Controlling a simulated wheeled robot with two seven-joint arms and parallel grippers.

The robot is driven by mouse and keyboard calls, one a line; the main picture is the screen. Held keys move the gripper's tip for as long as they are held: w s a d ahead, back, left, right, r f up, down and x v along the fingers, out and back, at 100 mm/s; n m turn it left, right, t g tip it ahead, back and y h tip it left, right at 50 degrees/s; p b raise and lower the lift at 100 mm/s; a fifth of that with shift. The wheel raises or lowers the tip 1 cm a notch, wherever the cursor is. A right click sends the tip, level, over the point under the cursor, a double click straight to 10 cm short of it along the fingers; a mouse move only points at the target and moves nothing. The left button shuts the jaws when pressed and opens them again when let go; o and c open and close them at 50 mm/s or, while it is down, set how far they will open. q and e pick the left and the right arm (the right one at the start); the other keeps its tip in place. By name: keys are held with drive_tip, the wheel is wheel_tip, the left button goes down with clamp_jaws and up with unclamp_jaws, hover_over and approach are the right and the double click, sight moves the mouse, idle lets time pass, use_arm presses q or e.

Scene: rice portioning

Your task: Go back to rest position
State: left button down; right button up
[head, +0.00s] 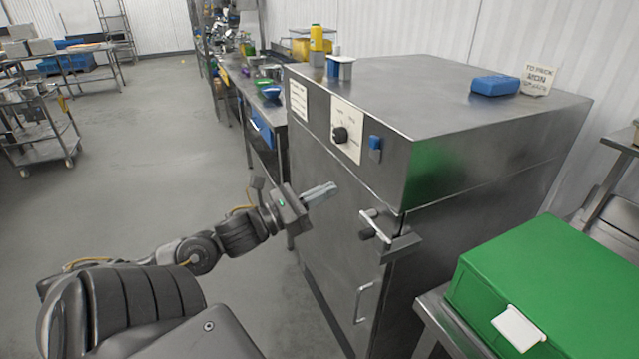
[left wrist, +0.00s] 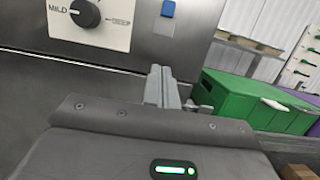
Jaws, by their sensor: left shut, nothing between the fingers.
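My left gripper (head: 322,194) reaches in from the left in the head view, in front of the steel cabinet (head: 350,240). Its fingers are together with nothing between them. In the left wrist view the shut fingers (left wrist: 162,86) point at the cabinet's front, below the dial (left wrist: 85,13). The cabinet's latch handle (head: 376,226) is to the right of the fingertips, and I see a gap between them in the head view. The cabinet door looks shut. My right gripper does not show.
A green box (head: 560,280) with a white latch stands on a steel table at the right. A blue item (head: 495,86) and a small sign (head: 538,79) are on the cabinet top. A steel counter (head: 262,110) runs behind the cabinet. Open grey floor (head: 150,160) lies at the left.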

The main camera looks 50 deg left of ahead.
use_arm(q)
drive_tip(key=shift+s+a+f, duration=0.1)
drive_tip(key=shift+s, duration=0.4)
